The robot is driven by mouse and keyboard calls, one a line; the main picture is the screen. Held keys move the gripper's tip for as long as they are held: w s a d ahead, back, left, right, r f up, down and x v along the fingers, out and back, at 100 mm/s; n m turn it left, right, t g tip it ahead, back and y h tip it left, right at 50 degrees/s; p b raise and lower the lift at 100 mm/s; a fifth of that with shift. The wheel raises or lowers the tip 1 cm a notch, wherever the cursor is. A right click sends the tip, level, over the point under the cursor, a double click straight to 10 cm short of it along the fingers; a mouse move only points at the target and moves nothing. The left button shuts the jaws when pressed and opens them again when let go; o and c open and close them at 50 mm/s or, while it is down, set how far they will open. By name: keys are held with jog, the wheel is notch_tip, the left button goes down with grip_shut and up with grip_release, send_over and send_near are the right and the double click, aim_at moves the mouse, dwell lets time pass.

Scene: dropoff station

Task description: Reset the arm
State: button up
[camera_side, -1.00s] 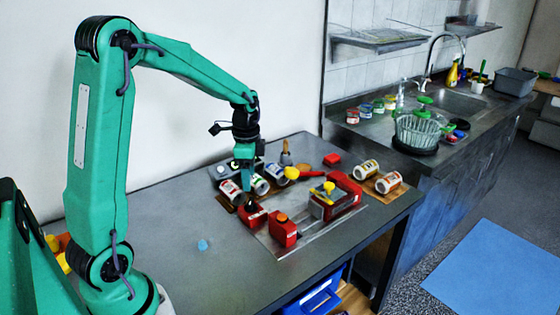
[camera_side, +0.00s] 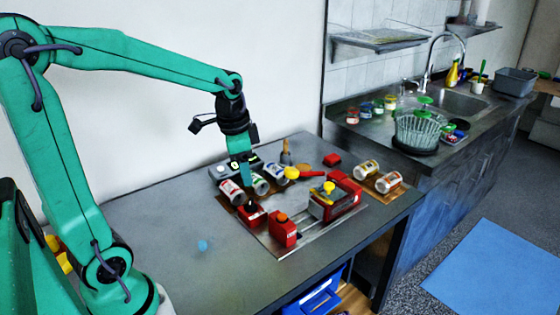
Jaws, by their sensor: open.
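My gripper (camera_side: 246,180) is at the end of my green arm and points down over the far part of the grey table. It is open, though its fingers look small and close together here. It hangs at a group of white cans lying on a brown board. One can (camera_side: 232,191) is just left of the fingers and another can (camera_side: 260,184) is just right of them. I cannot tell whether the fingers touch either can. Nothing is visibly held.
A red device (camera_side: 283,229) and a red vise-like fixture (camera_side: 335,198) stand on a metal plate in front. Two more cans (camera_side: 388,181) lie at the right. A small blue piece (camera_side: 202,245) lies on the table. The table's left front is mostly clear.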

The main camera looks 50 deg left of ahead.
jog(key=s+d+r+n+t, duration=0.3)
jog(key=s+d, duration=0.4)
jog(key=s, duration=0.4)
jog(key=shift+s+d+r+n+t, duration=0.25)
jog(key=shift+r+n, duration=0.45)
jog(key=shift+n, duration=0.4)
